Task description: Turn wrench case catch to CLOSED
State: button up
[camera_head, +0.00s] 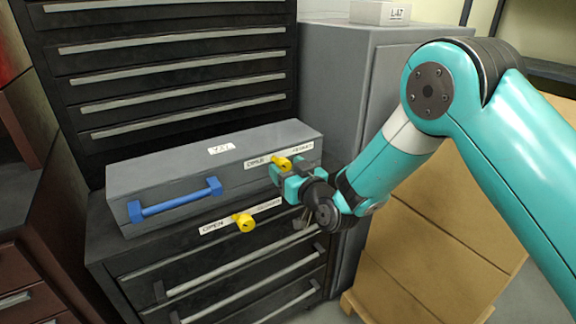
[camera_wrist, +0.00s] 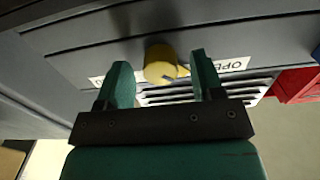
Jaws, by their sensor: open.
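A grey case (camera_head: 170,180) with a blue handle (camera_head: 176,202) lies on a dark drawer cabinet. On its front is a yellow catch (camera_head: 281,162), with OPEN printed to its left and a second word to its right, partly hidden. My gripper (camera_head: 287,173) is open at this catch. In the wrist view, the yellow catch (camera_wrist: 159,63) shows between the two spread green fingers (camera_wrist: 160,75), with a gap on each side. The OPEN plate (camera_wrist: 232,65) is to its right there.
A second yellow catch (camera_head: 245,223) with an OPEN label is on the cabinet front (camera_head: 130,262) below the case. A tall grey cabinet (camera_head: 340,90) stands to the right, with cardboard boxes (camera_head: 430,240) in front. Dark drawers (camera_head: 170,70) rise behind the case.

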jog(key=c, duration=0.9)
jog(key=shift+c, duration=0.2)
jog(key=shift+m, duration=0.4)
jog(key=m+p, duration=0.1)
jog(key=m, duration=0.2)
jog(key=shift+m, duration=0.3)
jog(key=m+p, duration=0.1)
jog(key=m, duration=0.3)
jog(key=shift+r+m+p, duration=0.1)
jog(key=shift+m+p, duration=0.2)
jog(key=shift+p, duration=0.05)
jog(key=m+p, duration=0.2)
jog(key=m, duration=0.2)
jog(key=shift+m, duration=0.3)
jog(key=shift+m+p, duration=1.4)
jog(key=shift+m, duration=0.8)
jog(key=shift+d, duration=0.1)
